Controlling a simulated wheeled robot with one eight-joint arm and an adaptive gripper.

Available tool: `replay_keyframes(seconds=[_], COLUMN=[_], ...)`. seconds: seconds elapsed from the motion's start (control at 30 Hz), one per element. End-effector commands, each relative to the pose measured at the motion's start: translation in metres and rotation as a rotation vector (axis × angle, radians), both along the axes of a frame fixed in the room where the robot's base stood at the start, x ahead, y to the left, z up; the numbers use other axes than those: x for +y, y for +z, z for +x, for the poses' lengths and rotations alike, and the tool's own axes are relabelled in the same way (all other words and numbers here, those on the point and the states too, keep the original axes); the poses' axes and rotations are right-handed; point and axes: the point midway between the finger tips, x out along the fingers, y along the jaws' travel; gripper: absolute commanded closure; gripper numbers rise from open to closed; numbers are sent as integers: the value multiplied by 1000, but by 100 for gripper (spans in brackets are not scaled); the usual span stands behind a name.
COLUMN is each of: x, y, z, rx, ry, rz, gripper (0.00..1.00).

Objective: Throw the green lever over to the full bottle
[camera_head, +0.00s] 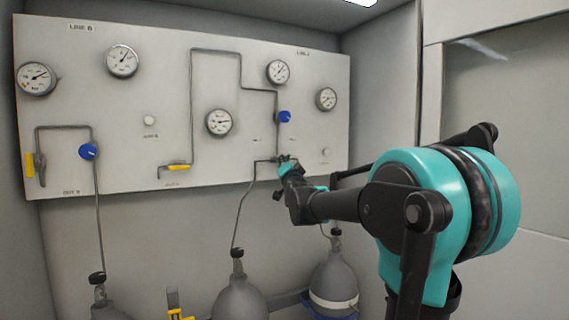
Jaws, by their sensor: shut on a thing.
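The green lever (283,158) sits low on the right half of the grey panel, where pipes from the bottles meet. Only a small bit of it shows. My gripper (286,163) is at the lever and shut on it; my own wrist hides most of the fingers. A grey bottle (240,300) stands below and left of the lever, with a pipe rising from its black cap. Another grey bottle (334,275), with a white band, stands below and right. I cannot tell from this view which bottle is full.
The panel (150,110) carries several round gauges, a blue knob (285,117) above the lever, another blue knob (88,152) at left, and yellow-handled valves (176,167). Thin pipes stand out from it. A third bottle (103,308) is at lower left.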

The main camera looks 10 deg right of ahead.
Motion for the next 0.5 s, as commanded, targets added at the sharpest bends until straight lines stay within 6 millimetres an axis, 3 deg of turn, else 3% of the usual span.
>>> replay_keyframes(seconds=[0.5], x=[-1], y=[-1], z=[0], rx=[-47], ry=[-1], rz=[-147], gripper=[100])
